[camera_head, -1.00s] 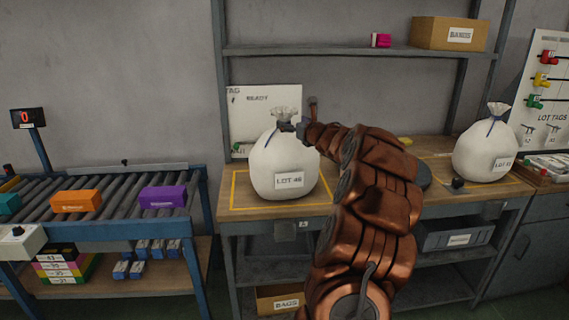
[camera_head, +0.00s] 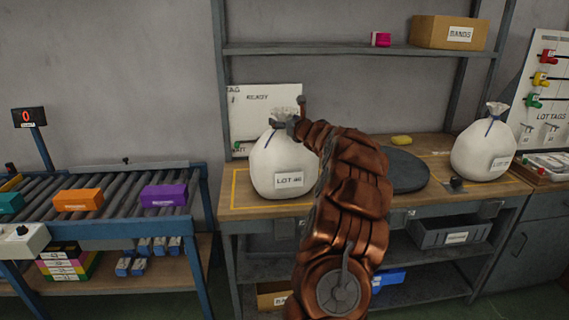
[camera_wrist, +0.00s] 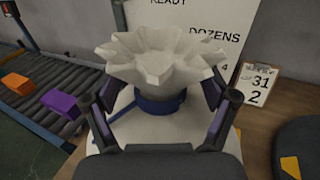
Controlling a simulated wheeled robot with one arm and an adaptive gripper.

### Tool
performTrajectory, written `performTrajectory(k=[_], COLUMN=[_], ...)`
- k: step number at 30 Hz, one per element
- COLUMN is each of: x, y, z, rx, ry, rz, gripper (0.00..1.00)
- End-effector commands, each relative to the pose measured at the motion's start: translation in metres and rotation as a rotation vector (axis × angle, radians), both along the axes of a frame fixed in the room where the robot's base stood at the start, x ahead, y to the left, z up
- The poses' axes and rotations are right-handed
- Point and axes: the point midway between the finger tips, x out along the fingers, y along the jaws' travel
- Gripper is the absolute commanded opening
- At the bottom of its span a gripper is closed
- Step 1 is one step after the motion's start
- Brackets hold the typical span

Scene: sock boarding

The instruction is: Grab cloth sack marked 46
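The white cloth sack labelled LOT 46 (camera_head: 282,165) stands upright on the left part of the workbench, its neck tied with a blue band. My gripper (camera_head: 284,123) is at the sack's gathered top. In the wrist view, the sack's ruffled top (camera_wrist: 160,60) and blue-banded neck lie between the two fingers of my gripper (camera_wrist: 160,92). The fingers are spread, with a gap showing on each side of the neck. The lower sack is mostly hidden there by my gripper.
Another tied white sack (camera_head: 484,150) stands at the bench's right. A dark round plate (camera_head: 404,170) lies between, beside my arm. A white board (camera_head: 262,105) stands behind the LOT 46 sack. A roller conveyor (camera_head: 105,190) with coloured boxes is at left. A shelf (camera_head: 350,50) runs above.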

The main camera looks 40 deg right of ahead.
Motion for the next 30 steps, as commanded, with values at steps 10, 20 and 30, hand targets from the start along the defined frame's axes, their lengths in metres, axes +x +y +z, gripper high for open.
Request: performTrajectory(k=[10, 20, 30], x=[-0.0004, -0.0005, -0.0006], y=[-0.0002, -0.0004, -0.0005], z=[0.0001, 0.0004, 0.0011], rx=[0.000, 0.000, 0.000], ry=[0.000, 0.000, -0.001], rz=[0.000, -0.001, -0.001], gripper=[0.46, 0.12, 0.00])
